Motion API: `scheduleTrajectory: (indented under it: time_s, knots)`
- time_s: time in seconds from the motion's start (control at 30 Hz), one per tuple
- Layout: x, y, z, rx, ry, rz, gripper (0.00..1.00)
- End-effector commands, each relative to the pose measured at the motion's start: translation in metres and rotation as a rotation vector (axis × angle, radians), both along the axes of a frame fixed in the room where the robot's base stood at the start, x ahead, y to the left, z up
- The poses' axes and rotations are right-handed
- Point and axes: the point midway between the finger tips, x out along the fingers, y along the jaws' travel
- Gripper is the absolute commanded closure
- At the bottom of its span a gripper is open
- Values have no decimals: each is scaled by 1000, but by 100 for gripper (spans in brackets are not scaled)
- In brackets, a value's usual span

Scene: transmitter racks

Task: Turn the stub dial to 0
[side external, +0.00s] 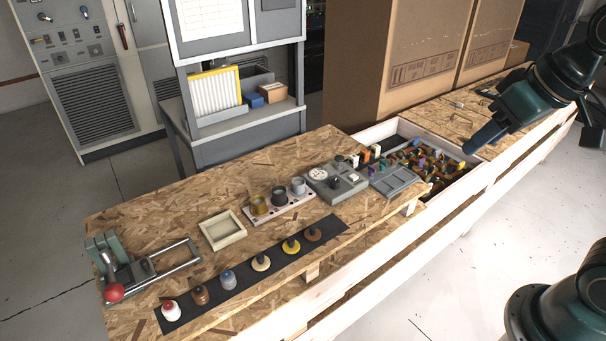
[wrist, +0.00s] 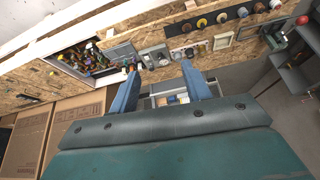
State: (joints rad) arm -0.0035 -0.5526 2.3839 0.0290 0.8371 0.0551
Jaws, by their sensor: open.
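A grey panel box (side external: 349,190) with a round light dial on its top stands near the right end of the wooden table. I take this dial as the stub dial (side external: 336,176); its pointer and marks are too small to read. The grey box also shows in the wrist view (wrist: 145,60), beyond my fingertips. My gripper (side external: 474,146) is up at the right, above the bench and well apart from the box. In the wrist view its two blue fingers (wrist: 160,70) are spread wide with nothing between them.
Beside the box are a grey tray (side external: 394,183), a bin of coloured parts (side external: 485,160) and a strip with three cups (side external: 280,210). Several knobs stand on a black mat (side external: 240,280). A clamp with a red ball (side external: 114,292) is at the left. Cardboard boxes (side external: 420,50) stand behind.

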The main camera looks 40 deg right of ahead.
Motion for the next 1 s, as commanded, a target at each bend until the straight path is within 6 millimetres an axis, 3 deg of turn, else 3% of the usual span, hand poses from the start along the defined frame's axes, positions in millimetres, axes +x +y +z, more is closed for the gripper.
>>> scheduleTrajectory:
  time_s: [0.47,0.77,1.0]
  knots:
    - [109,-9,-11,21,36,-133,52]
    - [177,-15,-40,25,51,-214,52]
    - [227,-20,-75,24,63,-276,52]
